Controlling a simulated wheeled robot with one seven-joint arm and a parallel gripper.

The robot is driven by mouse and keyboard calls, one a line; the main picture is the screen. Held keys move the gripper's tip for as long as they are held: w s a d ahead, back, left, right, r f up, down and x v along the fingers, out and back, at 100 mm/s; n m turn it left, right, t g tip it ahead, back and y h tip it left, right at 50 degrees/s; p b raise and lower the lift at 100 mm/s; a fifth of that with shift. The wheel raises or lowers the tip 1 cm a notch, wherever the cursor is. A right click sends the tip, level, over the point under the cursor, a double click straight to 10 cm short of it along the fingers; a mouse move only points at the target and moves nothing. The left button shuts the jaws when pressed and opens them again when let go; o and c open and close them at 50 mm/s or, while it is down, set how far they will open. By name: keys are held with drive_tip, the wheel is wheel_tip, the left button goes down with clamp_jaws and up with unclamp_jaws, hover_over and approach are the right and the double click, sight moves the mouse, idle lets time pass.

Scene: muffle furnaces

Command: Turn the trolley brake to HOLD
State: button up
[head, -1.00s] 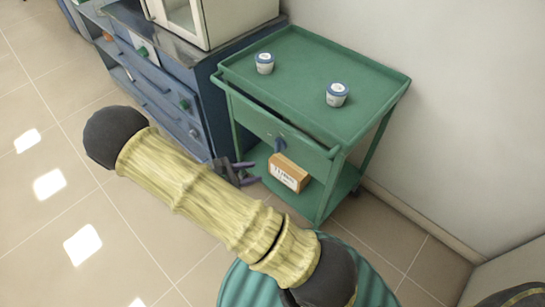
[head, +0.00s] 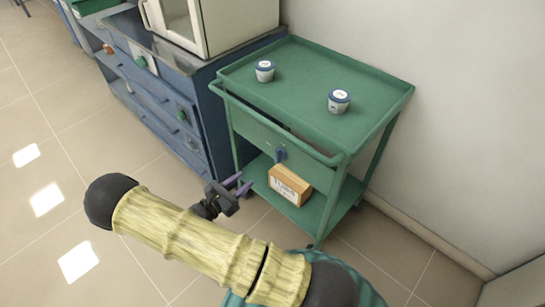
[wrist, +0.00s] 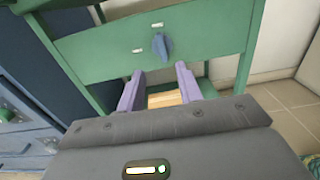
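The green trolley (head: 262,88) stands against the wall at the right in the head view. Its front panel carries a blue brake knob (head: 281,153), which also shows in the wrist view (wrist: 161,47) with two small pale marks beside it, one above and one to the left. The marks are too small to read. My gripper (head: 240,185) is in front of the trolley, lower and to the left of the knob. In the wrist view its two purple fingers (wrist: 158,82) are apart with nothing between them, below the knob and clear of it.
A cardboard box (head: 290,184) lies on the trolley's lower shelf. The floor at the left is clear.

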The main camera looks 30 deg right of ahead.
sight(276, 154)
drive_tip(key=b+x, duration=0.1)
drive_tip(key=x, duration=1.3)
drive_tip(key=shift+w+d, duration=0.1)
drive_tip(key=shift+d, duration=0.2)
clamp_jaws()
